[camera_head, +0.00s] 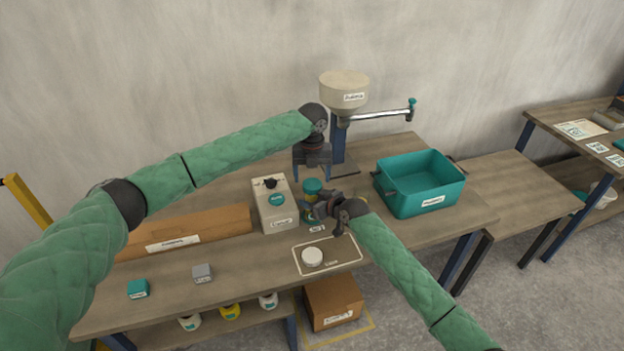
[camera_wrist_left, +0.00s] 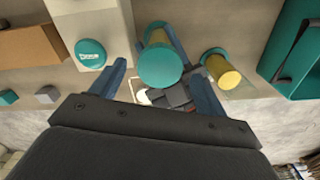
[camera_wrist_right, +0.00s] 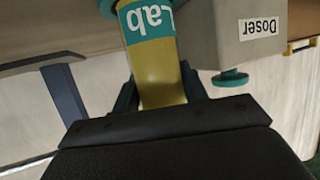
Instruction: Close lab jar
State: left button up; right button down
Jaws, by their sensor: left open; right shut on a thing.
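The lab jar has a yellow body with a teal "Lab" label (camera_wrist_right: 148,20). Its round teal lid (camera_head: 313,186) is at its top. My right gripper (camera_head: 318,207) is shut on the jar's body from the front right. My left gripper (camera_head: 312,170) is above the jar, pointing down, with its fingers open. In the left wrist view the teal lid (camera_wrist_left: 160,67) lies between the spread fingers. I cannot tell whether the fingers touch it, or whether the lid is fully seated. The right gripper hides much of the jar in the head view.
A beige doser box (camera_head: 275,208) stands close left of the jar. A second yellow-and-teal item (camera_wrist_left: 222,72) is to the right. A teal bin (camera_head: 420,185) is farther right, and a hopper (camera_head: 343,88) behind. A white disc (camera_head: 312,257) lies on a front mat.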

pick_arm(q)
jog(key=shift+r, duration=1.3)
jog(key=shift+c, duration=0.3)
